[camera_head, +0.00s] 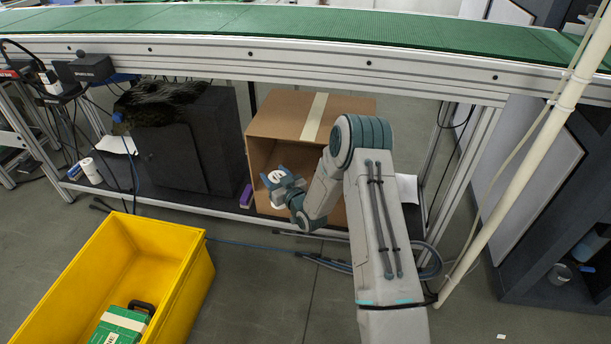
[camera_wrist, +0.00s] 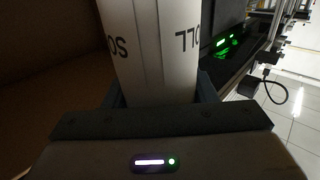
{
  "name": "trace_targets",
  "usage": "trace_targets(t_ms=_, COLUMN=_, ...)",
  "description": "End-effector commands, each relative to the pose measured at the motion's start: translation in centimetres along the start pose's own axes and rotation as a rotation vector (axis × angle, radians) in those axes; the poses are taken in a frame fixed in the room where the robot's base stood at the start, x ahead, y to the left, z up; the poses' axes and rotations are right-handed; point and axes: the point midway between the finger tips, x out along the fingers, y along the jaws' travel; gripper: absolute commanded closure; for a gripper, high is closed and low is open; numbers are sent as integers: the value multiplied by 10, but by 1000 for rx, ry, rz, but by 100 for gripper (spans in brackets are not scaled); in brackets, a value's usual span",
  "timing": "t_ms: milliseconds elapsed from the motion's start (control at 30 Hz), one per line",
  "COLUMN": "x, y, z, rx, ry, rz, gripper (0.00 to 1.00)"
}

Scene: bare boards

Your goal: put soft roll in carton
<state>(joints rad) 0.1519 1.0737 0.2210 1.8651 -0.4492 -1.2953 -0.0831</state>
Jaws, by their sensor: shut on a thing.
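The carton (camera_head: 276,122) is a brown cardboard box with a pale tape strip, lying under the conveyor with its open side facing me. My gripper (camera_head: 283,183) is at this opening, in front of the dark inside. It is shut on the soft roll (camera_head: 276,176), of which a small white end shows in the head view. In the wrist view the soft roll (camera_wrist: 150,50) is a white cylinder with dark letters, between the fingers. Brown carton wall fills the left of that view. My arm hides the carton's right part, and I cannot tell how deep the roll is inside.
A green conveyor (camera_head: 330,25) with a metal frame runs above the carton. A dark cabinet (camera_head: 185,150) stands to its left, with a small purple thing (camera_head: 246,196) between. A yellow crate (camera_head: 185,295) holding a green box (camera_head: 118,327) is at the front left. A white pole (camera_head: 520,170) is at right.

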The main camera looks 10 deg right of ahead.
Motion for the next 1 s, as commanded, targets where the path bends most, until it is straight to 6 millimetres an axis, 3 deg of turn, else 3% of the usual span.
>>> trace_targets(t_ms=600, x=98, y=100, z=2, rx=-5, ry=6, rz=3, gripper=100)
trace_targets(t_ms=900, x=132, y=133, z=1, rx=-4, ry=4, rz=2, gripper=100)
trace_targets(t_ms=1000, x=132, y=133, z=16, rx=-1, ry=1, rz=2, gripper=100)
